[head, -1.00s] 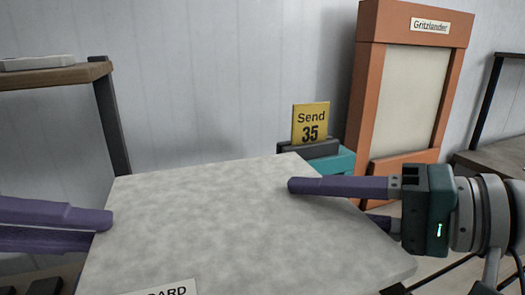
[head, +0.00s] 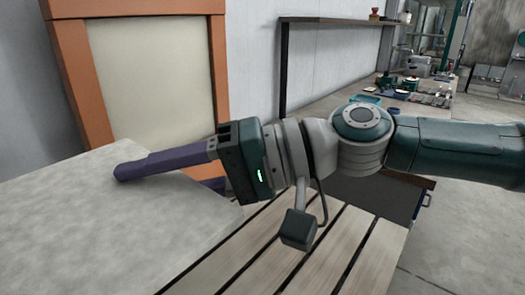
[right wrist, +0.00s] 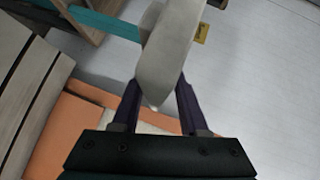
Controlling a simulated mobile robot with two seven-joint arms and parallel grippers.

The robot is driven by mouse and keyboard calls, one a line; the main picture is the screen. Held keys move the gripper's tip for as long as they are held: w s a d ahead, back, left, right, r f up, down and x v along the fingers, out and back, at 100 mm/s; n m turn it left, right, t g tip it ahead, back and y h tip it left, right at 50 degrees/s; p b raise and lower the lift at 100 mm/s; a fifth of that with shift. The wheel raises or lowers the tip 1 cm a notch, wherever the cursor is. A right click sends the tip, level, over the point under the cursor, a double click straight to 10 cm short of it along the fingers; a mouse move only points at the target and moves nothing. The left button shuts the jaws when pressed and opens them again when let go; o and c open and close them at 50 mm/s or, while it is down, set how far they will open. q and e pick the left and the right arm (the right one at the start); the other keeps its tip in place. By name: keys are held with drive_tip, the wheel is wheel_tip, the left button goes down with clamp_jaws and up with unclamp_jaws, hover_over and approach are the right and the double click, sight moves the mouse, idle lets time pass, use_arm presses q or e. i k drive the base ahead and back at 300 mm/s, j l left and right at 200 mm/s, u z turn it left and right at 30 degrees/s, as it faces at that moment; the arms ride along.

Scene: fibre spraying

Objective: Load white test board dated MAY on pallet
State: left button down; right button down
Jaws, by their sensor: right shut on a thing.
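A pale grey-white mottled board (head: 85,225) lies roughly flat at the left of the head view, cut off by the frame. My right gripper (head: 125,173) is shut on its right edge, one purple finger across the top and the other mostly hidden beneath. In the right wrist view the board (right wrist: 166,55) shows edge-on between the purple fingers (right wrist: 158,92). No date can be read on the board now. A slatted wooden surface (head: 325,255), which looks like the pallet, is bare below and right of the board. My left gripper is out of view.
An orange-framed panel (head: 60,45) stands behind the board. A wall shelf (head: 335,20) and a long bench with small items (head: 345,98) are at the back right. A dark cabinet (head: 370,195) stands beyond the slats. Open floor (head: 475,220) lies right.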

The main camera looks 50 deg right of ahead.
sight(300, 262)
drive_tip(key=l, duration=0.8)
drive_tip(key=k+l, duration=0.1)
drive_tip(key=l, duration=0.75)
